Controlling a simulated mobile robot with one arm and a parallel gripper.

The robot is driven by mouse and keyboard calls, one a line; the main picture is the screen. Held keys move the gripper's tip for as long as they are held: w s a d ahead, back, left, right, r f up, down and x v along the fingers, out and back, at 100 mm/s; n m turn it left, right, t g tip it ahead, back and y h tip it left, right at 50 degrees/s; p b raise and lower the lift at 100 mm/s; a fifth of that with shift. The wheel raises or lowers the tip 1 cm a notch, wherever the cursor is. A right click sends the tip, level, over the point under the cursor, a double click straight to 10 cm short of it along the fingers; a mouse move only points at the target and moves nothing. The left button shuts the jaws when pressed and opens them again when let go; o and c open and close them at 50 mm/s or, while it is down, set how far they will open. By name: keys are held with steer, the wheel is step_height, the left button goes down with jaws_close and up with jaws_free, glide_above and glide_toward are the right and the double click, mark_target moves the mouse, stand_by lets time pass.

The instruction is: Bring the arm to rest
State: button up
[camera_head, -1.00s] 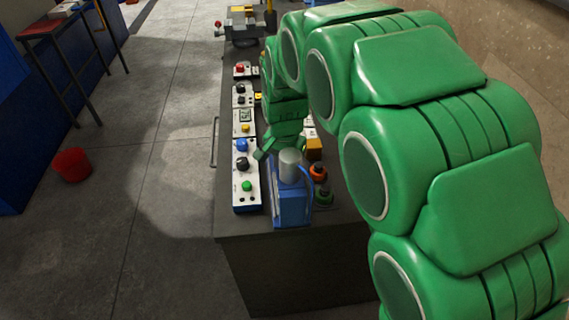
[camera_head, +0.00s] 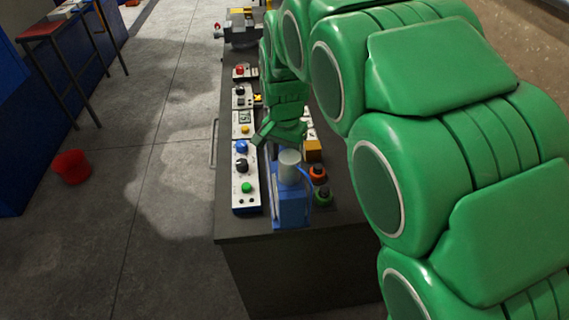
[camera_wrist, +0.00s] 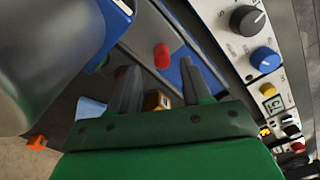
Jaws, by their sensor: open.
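My green arm reaches over the dark workbench (camera_head: 300,280). My gripper (camera_head: 268,142) is over the bench, just behind a blue device with a grey cylinder on top (camera_head: 290,205), and part of it is hidden by my own arm. In the wrist view my gripper (camera_wrist: 158,90) has its two dark fingers apart, with nothing held between them. The cylinder (camera_wrist: 40,70) looms large and close at the left of the wrist view. I cannot tell whether the gripper touches it.
A control panel (camera_head: 246,190) with knobs and buttons runs along the bench's left side. Orange (camera_head: 318,174) and green (camera_head: 323,196) knobs are right of the blue device. A vise-like tool (camera_head: 240,32) stands at the far end. A red bucket (camera_head: 72,167) sits on open floor.

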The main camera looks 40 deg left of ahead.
steer(key=shift+r, duration=1.35)
steer(key=shift+d, duration=0.15)
steer(key=w+d+r+m, duration=0.1)
steer(key=d+r, duration=0.2)
steer(key=d, duration=1.2)
steer(key=d+r+m, duration=0.1)
steer(key=d+r, duration=0.3)
steer(key=d, duration=1.1)
steer(key=s+d+f+g, duration=0.1)
steer(key=s+d, duration=1.7)
steer(key=d, duration=0.1)
steer(key=shift+s+f+g, duration=0.25)
steer(key=shift+f+g, duration=0.05)
steer(key=shift+g, duration=0.1)
